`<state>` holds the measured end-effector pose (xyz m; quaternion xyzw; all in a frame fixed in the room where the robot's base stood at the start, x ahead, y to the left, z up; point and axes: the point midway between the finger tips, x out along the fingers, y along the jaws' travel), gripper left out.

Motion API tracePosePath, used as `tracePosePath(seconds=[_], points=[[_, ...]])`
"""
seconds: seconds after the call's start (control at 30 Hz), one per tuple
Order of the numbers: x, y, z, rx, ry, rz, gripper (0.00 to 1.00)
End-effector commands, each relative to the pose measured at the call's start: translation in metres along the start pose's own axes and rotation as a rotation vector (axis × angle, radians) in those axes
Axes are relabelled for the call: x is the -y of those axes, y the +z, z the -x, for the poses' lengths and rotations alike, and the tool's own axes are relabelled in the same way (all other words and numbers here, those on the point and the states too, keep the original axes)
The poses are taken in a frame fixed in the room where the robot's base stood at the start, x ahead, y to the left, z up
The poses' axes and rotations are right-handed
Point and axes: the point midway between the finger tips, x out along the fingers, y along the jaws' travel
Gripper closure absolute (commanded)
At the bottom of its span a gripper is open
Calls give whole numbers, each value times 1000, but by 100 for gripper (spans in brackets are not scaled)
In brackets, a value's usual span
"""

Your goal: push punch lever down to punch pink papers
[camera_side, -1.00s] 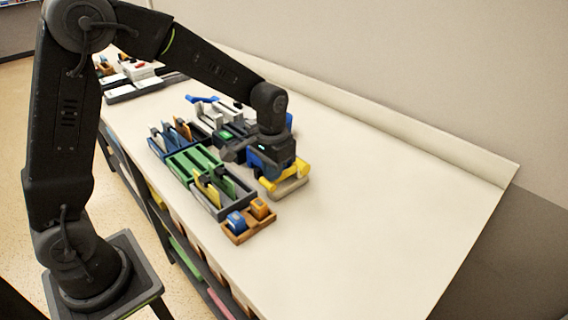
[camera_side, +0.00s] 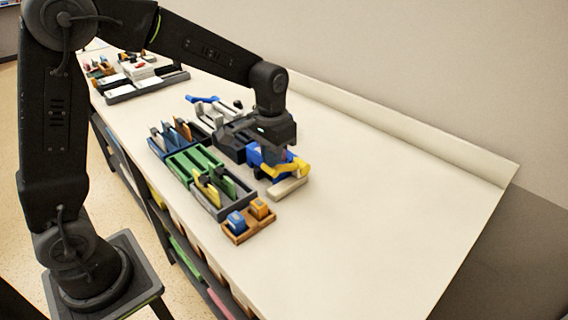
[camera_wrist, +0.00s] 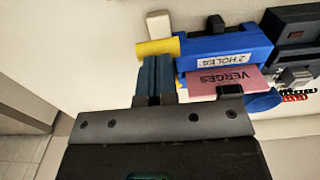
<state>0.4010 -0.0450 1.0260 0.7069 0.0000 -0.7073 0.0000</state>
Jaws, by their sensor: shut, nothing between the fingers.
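The blue punch (camera_side: 256,158) stands on the counter, with its yellow lever (camera_side: 294,168) at its front right. In the wrist view the punch (camera_wrist: 228,45) bears a "2 HOLES" label, and the lever's yellow end (camera_wrist: 157,48) shows at its left. Pink papers (camera_wrist: 232,82) marked "VERGES" lie at the punch's near side; how far they go in is hidden. My gripper (camera_side: 284,156) is shut and empty, pointing down over the punch and lever. In the wrist view its fingertips (camera_wrist: 155,60) overlap the lever's near edge; I cannot tell whether they touch.
A pale block (camera_side: 288,188) lies before the lever. Dividers and green trays (camera_side: 188,162) stand left, and a wooden holder (camera_side: 248,222) with blue and orange items stands in front. A dark device (camera_side: 228,142) is behind the punch. The right counter is clear.

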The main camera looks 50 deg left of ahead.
Motion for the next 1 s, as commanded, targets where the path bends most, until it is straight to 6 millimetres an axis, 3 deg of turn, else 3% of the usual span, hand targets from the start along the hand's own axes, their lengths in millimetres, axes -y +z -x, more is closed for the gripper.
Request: tracePosePath(seconds=[0.63, 1.0], points=[[0, 0, 56, -3, 0, 0, 100], [0, 0, 63, -1, 0, 0, 100]])
